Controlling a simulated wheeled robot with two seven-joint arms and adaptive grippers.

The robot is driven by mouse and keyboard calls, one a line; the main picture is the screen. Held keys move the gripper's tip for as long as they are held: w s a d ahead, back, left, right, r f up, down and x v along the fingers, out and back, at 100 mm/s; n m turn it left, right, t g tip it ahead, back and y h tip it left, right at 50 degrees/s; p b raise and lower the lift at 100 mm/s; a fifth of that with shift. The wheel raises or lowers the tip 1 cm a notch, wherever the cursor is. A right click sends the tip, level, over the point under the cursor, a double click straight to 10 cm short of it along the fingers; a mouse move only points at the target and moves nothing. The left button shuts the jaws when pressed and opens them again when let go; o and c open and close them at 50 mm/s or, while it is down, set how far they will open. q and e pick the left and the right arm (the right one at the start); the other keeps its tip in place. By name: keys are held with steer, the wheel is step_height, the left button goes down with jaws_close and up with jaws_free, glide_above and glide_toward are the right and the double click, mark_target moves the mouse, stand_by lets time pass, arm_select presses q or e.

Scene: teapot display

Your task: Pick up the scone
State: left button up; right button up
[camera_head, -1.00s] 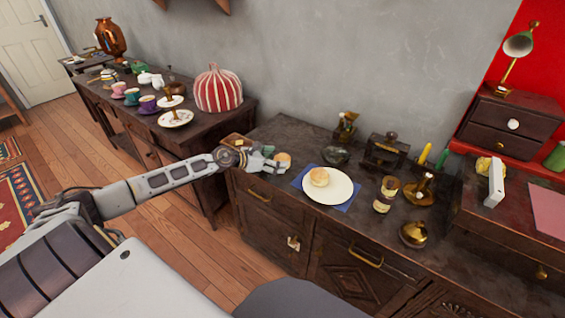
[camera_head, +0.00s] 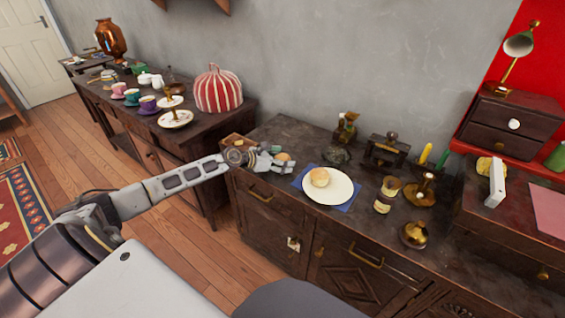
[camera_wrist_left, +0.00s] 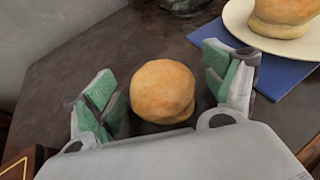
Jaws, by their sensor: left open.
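A round golden scone (camera_wrist_left: 162,92) sits on the dark cabinet top, between the open fingers of my left gripper (camera_wrist_left: 165,95) in the left wrist view. There is a gap on both sides, and the green pads do not visibly touch it. In the head view this scone (camera_head: 283,157) shows just past the left gripper (camera_head: 280,162), partly hidden by its fingers. A second scone (camera_head: 320,177) lies on a white plate (camera_head: 338,192) to the right; it also shows at the top right of the left wrist view (camera_wrist_left: 284,14). My right gripper is not in view.
The plate stands on a blue napkin (camera_head: 349,205). A small wooden box (camera_head: 236,141) is close to my left gripper at the cabinet's left end. A jar (camera_head: 385,194), a brass candle holder (camera_head: 421,190) and a dark metal box (camera_head: 386,151) stand farther right.

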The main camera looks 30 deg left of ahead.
arm_select(q)
steer(key=shift+c, duration=0.4)
steer(key=shift+c, duration=1.1)
steer(key=c, duration=0.8)
